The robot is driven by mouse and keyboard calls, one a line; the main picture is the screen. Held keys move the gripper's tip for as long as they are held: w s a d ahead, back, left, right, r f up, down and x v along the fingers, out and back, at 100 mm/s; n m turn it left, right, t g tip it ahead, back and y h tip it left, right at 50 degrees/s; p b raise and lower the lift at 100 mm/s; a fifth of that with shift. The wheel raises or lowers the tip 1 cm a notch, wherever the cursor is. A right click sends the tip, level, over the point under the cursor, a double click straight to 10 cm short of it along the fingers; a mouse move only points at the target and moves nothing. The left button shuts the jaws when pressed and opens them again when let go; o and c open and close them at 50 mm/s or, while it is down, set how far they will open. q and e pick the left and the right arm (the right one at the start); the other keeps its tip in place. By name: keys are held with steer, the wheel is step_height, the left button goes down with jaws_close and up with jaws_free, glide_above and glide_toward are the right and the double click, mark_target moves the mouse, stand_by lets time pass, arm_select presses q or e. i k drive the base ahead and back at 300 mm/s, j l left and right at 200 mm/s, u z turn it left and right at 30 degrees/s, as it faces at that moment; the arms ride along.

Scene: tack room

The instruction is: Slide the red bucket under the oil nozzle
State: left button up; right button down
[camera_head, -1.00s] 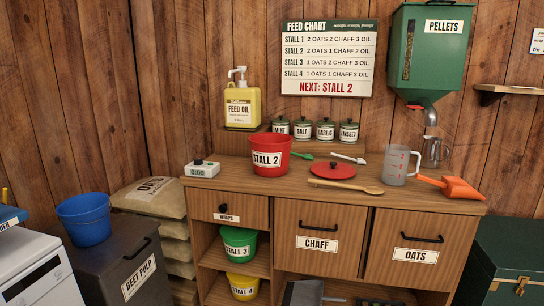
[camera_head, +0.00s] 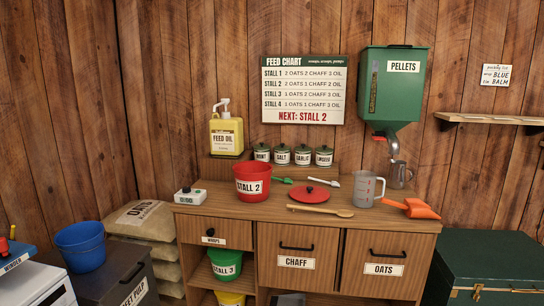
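The red bucket (camera_head: 252,182), labelled STALL 2, stands upright on the wooden counter (camera_head: 228,203), left of the middle. The yellow feed oil jug (camera_head: 227,136) stands on the raised back shelf, behind and left of the bucket. Its white pump nozzle (camera_head: 223,104) is on top. The bucket is in front and to the right of the nozzle, not beneath it. Neither of my grippers is in view.
A timer (camera_head: 190,195) sits left of the bucket. A red lid (camera_head: 310,194), wooden spoon (camera_head: 321,211), measuring jug (camera_head: 368,189) and orange scoop (camera_head: 411,208) lie to the right. Several small tins (camera_head: 282,154) line the back shelf. Counter space lies between timer and bucket.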

mark_target(253, 178)
steer(key=i+j, duration=0.15)
steer(key=i, duration=0.75)
